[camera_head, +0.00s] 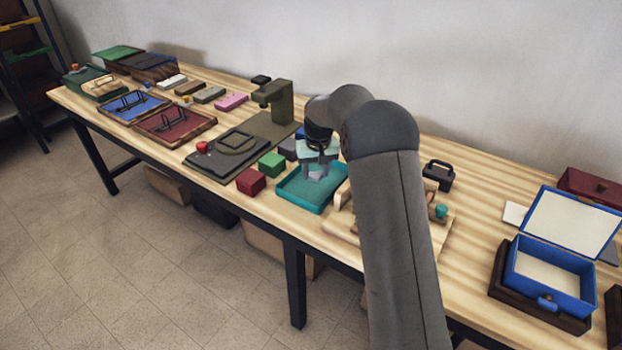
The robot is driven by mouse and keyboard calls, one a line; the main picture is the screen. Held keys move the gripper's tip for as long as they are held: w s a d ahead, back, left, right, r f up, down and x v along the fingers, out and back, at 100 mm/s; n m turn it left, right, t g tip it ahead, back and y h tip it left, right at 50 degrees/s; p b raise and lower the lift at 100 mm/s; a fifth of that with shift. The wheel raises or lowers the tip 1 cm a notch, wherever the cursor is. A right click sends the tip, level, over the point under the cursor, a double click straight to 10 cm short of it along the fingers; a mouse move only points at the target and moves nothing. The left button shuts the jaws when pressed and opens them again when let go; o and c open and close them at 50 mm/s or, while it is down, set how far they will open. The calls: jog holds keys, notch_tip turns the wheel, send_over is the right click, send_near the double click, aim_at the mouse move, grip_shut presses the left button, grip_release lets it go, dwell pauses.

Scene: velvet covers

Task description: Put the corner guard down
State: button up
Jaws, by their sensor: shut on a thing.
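My gripper (318,174) points down over the teal tray (308,206), towards its back end. It is shut on a small pale grey piece, which seems to be the corner guard; the piece is too small and too covered by the fingers to make out its shape. The fingertips are low, at about the height of the tray's rim. I cannot tell whether the piece touches the tray floor. The front part of the tray is empty.
A green block (272,163) and a dark red block (250,182) stand left of the tray. A dark olive press (281,105) stands behind. A wooden fixture (343,222) sits close on the right, partly behind my arm. An open blue box (548,272) is far right.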

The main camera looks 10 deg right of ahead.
aim_at(310, 188)
jog(key=w+f, duration=0.1)
jog(key=w+a+f, duration=0.1)
jog(key=f, duration=0.1)
jog(key=shift+w+a, duration=0.1)
jog(key=shift+f+p, duration=0.3)
jog(key=shift+f, duration=1.25)
jog(key=shift+f, duration=0.2)
jog(key=o, duration=1)
jog(key=shift+c, duration=0.2)
jog(key=shift+r, duration=0.15)
